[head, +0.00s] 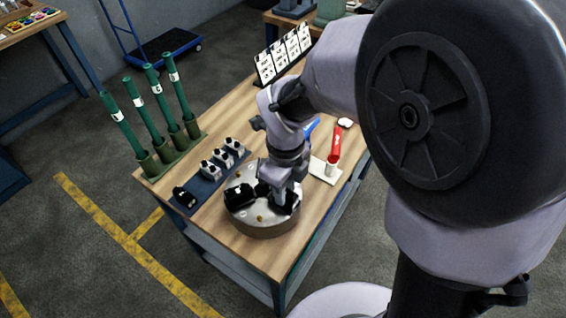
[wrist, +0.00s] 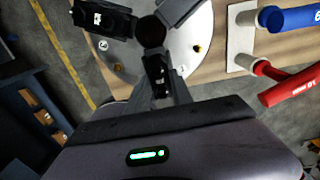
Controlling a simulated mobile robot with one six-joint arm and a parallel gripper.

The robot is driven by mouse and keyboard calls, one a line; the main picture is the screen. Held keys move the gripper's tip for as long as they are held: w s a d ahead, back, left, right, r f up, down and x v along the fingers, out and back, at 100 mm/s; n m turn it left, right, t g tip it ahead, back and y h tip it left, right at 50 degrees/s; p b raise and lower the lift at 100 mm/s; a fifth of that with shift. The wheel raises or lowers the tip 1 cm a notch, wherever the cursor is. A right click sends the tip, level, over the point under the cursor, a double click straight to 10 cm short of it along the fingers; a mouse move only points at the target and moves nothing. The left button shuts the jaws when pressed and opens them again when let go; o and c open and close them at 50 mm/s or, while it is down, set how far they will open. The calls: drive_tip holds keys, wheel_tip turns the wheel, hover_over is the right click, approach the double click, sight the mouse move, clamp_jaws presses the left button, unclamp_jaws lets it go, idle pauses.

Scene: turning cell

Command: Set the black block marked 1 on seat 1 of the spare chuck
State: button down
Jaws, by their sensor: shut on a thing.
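The spare chuck (head: 262,224) is a round silver disc on the wooden table; in the wrist view its face (wrist: 200,20) has a dark centre hole and brass pins. My gripper (head: 284,198) is low over the chuck's right side. In the wrist view my gripper (wrist: 161,80) is shut on a black block (wrist: 160,68) with a small white mark that I cannot read. It is at the chuck face; I cannot tell whether it touches. Another black block (head: 239,196) sits on the chuck's left side, and shows in the wrist view (wrist: 108,20). The seat under my gripper is hidden.
A dark tray (head: 208,184) left of the chuck holds a black block (head: 184,197) and several silver blocks. Green tubes (head: 150,115) stand upright behind it. A red handle (head: 335,145) stands on a white plate to the right. White cards (head: 285,55) stand at the back.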

drive_tip(key=shift+f, duration=0.1)
drive_tip(key=c, duration=1.1)
unclamp_jaws()
drive_tip(key=shift+o, duration=0.2)
wheel_tip(320, 180, up, 18)
drive_tip(key=p, duration=0.6)
drive_tip(key=shift+f, duration=0.25)
drive_tip(key=s+d+f+n+t+y+b, duration=0.1)
drive_tip(key=s+d+n+t+b, duration=0.2)
drive_tip(key=n, duration=0.7)
drive_tip(key=s+d+n+t+y+b, duration=0.1)
drive_tip(key=s+d+n+t+b, duration=0.1)
drive_tip(key=s+n, duration=0.6)
drive_tip(key=d+n, duration=0.1)
drive_tip(key=n, duration=0.2)
drive_tip(key=shift+s+d+f+t+b, duration=0.15)
drive_tip(key=shift+d+f+t+b, duration=0.2)
drive_tip(key=shift+t+b, duration=0.05)
